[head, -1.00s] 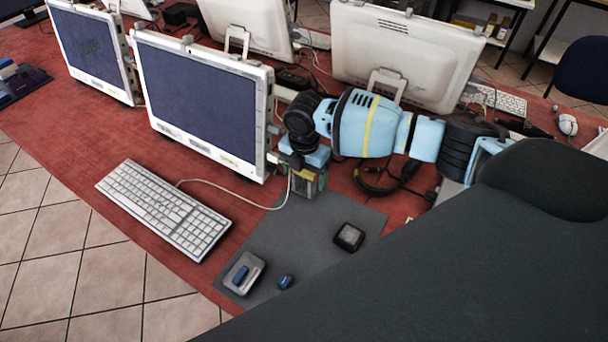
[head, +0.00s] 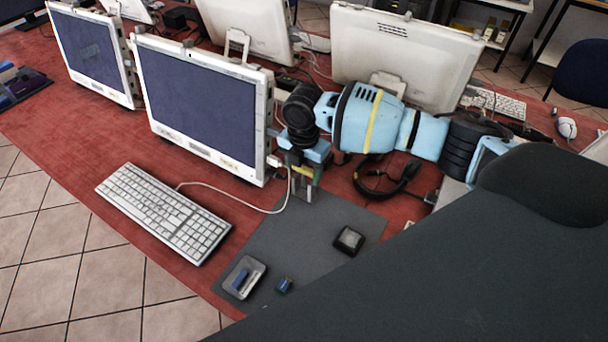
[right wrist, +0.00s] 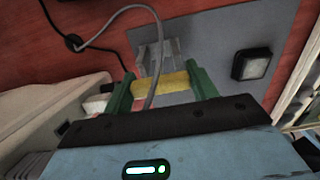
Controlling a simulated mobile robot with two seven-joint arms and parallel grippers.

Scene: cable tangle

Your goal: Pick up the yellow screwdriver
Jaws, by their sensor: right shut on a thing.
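The yellow screwdriver (right wrist: 174,82) lies crosswise between the two green fingers of my right gripper (right wrist: 162,90) in the right wrist view. The gripper is shut on it. A grey cable passes across the yellow handle in that view. In the head view, my right gripper (head: 304,172) is beside the near monitor's right edge, above the back of the grey mat, with a little yellow showing. Grey upright prongs (right wrist: 157,54) stand just beyond the screwdriver; they also show under the gripper in the head view. The screwdriver's tip cannot be made out. My left gripper is not in view.
A white cable (head: 245,208) runs from the keyboard (head: 165,212) up beside my right gripper. The grey mat (head: 290,245) holds a black square item (head: 349,240), a small tray (head: 240,290) and a small blue item (head: 284,285). Monitors (head: 205,105) stand close by.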

